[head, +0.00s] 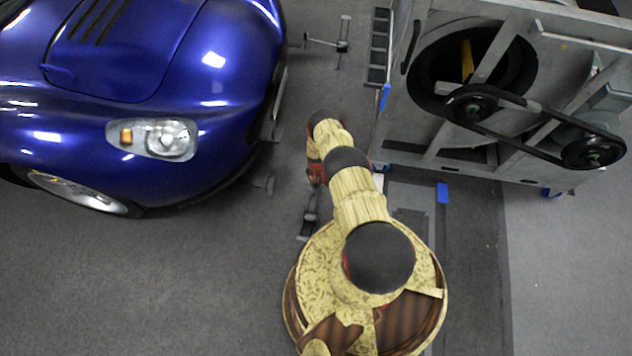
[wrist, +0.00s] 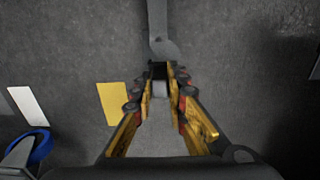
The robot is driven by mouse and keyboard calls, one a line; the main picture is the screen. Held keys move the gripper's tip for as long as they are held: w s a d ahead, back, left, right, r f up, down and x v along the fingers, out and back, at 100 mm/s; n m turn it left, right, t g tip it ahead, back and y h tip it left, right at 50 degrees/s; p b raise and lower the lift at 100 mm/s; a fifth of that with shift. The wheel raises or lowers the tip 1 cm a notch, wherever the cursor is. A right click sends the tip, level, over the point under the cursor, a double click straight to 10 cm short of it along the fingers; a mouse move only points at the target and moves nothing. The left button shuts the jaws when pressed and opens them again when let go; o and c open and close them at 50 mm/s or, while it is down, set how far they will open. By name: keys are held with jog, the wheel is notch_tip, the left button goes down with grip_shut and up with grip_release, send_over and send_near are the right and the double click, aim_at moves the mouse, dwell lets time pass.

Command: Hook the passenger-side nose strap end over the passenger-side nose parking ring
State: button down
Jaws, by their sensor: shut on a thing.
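My gripper (wrist: 159,76) shows in the wrist view with its yellow and black fingers drawn together on a small dark and light grey piece (wrist: 160,88), which appears to be the strap end. Much of that piece is hidden between the fingers. A grey flat bar with a rounded end (wrist: 158,28) lies just beyond the fingertips; I cannot tell whether it touches the held piece or is part of the ring. A dark floor fitting (head: 308,226), possibly the parking ring, shows just left of my base.
The blue car (head: 160,95) stands at the left. A similar dark fitting (head: 342,45) lies on the floor beyond my arm. The metal dynamometer frame (head: 400,85) with belt and pulleys stands at the right. Yellow (wrist: 113,103) and white (wrist: 28,105) floor patches lie left of my gripper.

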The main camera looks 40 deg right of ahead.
jog(key=c, duration=1.8)
grip_release()
jog(key=shift+o, duration=0.6)
jog(key=shift+r, duration=0.1)
notch_tip(320, 180, up, 12)
